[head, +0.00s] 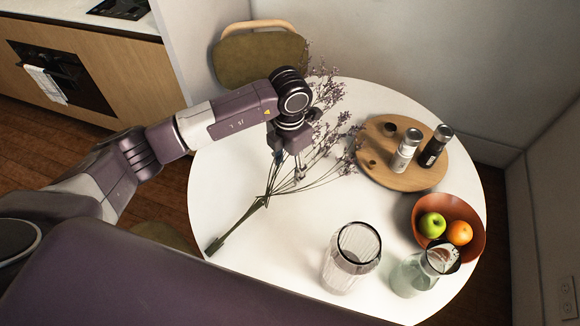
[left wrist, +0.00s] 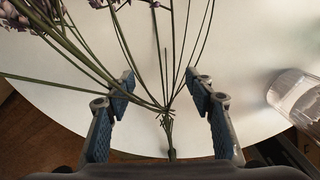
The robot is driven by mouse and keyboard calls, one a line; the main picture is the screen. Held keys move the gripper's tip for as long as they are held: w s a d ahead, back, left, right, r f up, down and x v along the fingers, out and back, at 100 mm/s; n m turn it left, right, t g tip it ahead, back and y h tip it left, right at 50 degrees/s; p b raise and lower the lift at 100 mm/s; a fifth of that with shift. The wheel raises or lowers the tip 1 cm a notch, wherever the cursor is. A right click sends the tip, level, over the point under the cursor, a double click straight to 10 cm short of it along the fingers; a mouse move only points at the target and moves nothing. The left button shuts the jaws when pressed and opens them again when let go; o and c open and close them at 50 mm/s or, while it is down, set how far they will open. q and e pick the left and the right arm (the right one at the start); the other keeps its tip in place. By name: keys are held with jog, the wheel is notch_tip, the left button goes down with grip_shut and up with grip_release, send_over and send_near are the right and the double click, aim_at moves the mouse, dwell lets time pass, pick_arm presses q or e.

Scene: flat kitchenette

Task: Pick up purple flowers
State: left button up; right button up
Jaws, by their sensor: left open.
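The purple flowers (head: 325,147) lie on the white round table, with blossoms toward the back and the tied stem end toward the front left. My left gripper (head: 287,172) is above the stems in the head view and hides part of them. In the left wrist view, my left gripper (left wrist: 160,115) is open, and the gathered stems (left wrist: 167,118) run between its two fingers. I cannot tell whether a finger touches a stem. Some purple blossoms (left wrist: 30,16) show at the upper left there. My right gripper is not in view.
The white table (head: 232,188) also bears a round wooden board (head: 388,178) with shakers, an orange bowl (head: 473,215) with fruit, a ribbed glass vase (head: 350,262) and a glass carafe (head: 410,275). A chair (head: 255,60) stands behind. The table's left front is mostly clear.

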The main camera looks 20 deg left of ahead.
aim_at(287, 171)
pick_arm(q)
notch_tip(287, 171, down, 5)
jog(key=shift+a+r+p, duration=0.1)
jog(key=shift+r+p, duration=0.1)
jog(key=shift+p, duration=0.65)
jog(key=shift+f, duration=0.25)
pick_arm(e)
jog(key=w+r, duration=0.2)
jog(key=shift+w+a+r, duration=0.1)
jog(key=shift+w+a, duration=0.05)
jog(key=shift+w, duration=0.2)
pick_arm(q)
jog(key=shift+c, duration=0.6)
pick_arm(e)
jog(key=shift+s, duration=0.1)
pick_arm(q)
jog(key=c, duration=0.7)
grip_shut()
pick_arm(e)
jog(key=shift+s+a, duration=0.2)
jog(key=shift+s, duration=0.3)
pick_arm(q)
jog(key=shift+r, duration=0.1)
